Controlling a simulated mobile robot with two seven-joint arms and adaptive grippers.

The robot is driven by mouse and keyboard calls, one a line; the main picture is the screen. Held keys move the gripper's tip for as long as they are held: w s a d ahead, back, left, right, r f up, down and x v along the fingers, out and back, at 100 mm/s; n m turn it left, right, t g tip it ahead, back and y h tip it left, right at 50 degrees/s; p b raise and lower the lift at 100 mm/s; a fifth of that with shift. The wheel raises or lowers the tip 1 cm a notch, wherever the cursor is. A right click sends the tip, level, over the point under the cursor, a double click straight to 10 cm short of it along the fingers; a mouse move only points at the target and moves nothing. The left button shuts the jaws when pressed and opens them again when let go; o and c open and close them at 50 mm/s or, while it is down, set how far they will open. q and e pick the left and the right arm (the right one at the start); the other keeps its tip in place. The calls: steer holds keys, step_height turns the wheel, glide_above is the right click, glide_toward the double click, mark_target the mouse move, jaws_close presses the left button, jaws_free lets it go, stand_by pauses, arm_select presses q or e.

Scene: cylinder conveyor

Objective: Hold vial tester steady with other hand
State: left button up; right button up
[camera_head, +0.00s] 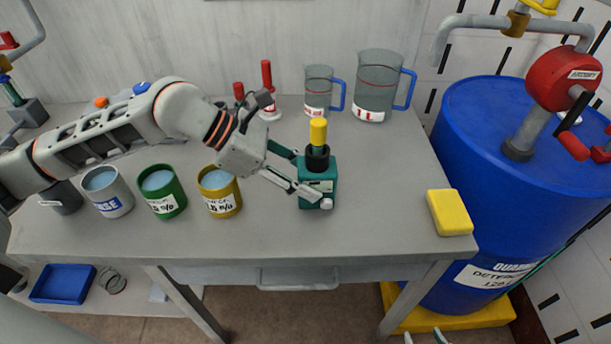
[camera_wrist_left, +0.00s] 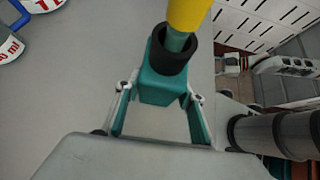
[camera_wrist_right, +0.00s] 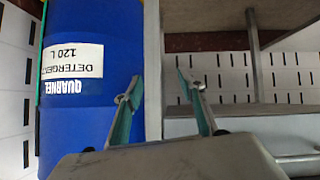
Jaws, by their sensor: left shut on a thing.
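The vial tester (camera_head: 321,171) is a small teal box with a black round socket on top, standing upright on the grey table. A vial with a yellow cap (camera_head: 318,131) stands in the socket. My left gripper (camera_head: 308,178) is shut on the tester's body from the left, one finger on each side. The left wrist view shows the teal body (camera_wrist_left: 163,88) between the fingers. My right gripper (camera_wrist_right: 158,85) is open and empty, low in front of the table beside the blue barrel. Only its fingertips show at the bottom of the head view.
Grey, green (camera_head: 162,192) and yellow (camera_head: 220,192) cups of liquid stand left on the table (camera_head: 390,212). Two measuring jugs (camera_head: 376,85) and red-topped items (camera_head: 268,90) stand behind. A yellow sponge (camera_head: 449,212) lies at the right edge, near the blue barrel (camera_head: 480,140).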

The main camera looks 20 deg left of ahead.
steer(key=shift+s+f, duration=0.2)
steer(key=shift+s, duration=0.1)
